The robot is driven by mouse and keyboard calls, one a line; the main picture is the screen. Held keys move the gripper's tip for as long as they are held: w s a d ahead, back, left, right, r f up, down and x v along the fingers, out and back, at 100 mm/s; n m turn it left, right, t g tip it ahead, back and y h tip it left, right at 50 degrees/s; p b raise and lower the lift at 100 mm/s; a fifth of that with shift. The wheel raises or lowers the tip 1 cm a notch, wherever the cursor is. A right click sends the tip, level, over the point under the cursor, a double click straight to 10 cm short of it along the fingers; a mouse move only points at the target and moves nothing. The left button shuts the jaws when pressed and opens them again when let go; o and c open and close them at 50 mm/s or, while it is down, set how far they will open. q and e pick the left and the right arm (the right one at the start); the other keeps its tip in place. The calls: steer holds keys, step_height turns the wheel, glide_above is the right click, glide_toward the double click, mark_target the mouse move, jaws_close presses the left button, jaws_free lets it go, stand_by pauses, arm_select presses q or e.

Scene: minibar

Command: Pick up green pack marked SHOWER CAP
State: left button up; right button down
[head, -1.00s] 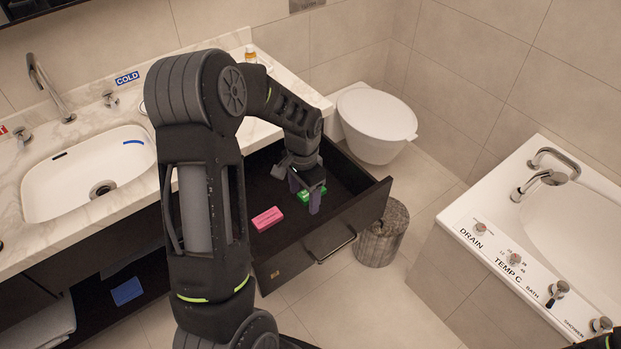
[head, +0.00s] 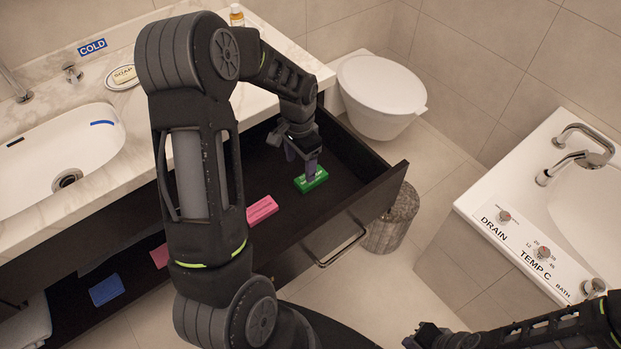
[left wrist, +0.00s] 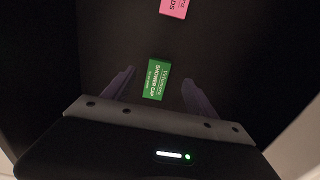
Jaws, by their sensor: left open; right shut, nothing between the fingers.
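The green pack (head: 312,181) lies flat in the open dark drawer (head: 345,222). In the left wrist view the pack (left wrist: 157,79) shows its SHOWER CAP print and lies between the two open fingers, slightly beyond their base. My left gripper (head: 300,160) is open above the pack, with a finger in front of part of it in the head view; its fingers also show in the left wrist view (left wrist: 160,92). I cannot tell whether the fingers touch the pack. My right gripper (head: 425,338) is shut and empty at the bottom of the head view, far from the drawer.
A pink pack (head: 262,210) lies in the drawer left of the green one. The drawer front and walls surround the gripper. A bin (head: 393,222) stands beside the drawer.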

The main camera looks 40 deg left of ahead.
mark_target(301, 183)
arm_select(q)
steer(key=shift+r, duration=0.1)
steer(key=shift+f, duration=1.35)
step_height(301, 183, down, 5)
steer(key=shift+f+p, duration=0.1)
steer(key=shift+p, duration=0.4)
steer(key=shift+c, duration=0.4)
steer(key=c, duration=1.3)
